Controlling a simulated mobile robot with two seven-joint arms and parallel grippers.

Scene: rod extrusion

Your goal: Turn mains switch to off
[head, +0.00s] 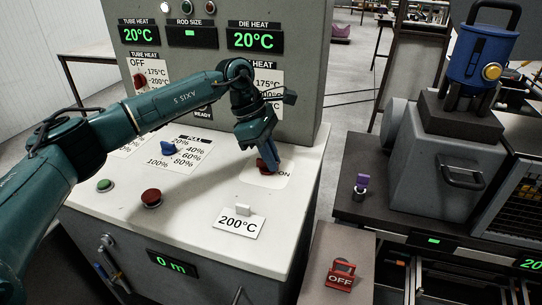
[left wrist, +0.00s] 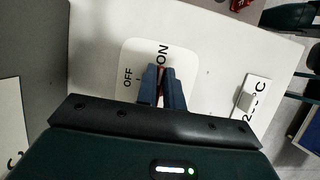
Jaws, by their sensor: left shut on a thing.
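The mains switch is a red knob (head: 266,166) on a white label plate (head: 258,179) on the sloped console top. The word ON shows beside it in the head view. My left gripper (head: 266,160) points down at the knob and is shut on it. In the left wrist view the two blue fingers (left wrist: 162,88) stand close together over the plate (left wrist: 133,58), with a sliver of red between them. ON lies just beyond the fingertips and OFF lies to their left. The fingers hide most of the knob, so its exact angle is hard to tell. My right gripper is not in view.
A blue knob (head: 168,147), a green button (head: 105,185), a red button (head: 151,198) and a 200°C card (head: 238,222) are on the console top. A display panel (head: 302,55) rises behind. A red switch marked OFF (head: 341,275) and a purple knob (head: 361,183) are at right.

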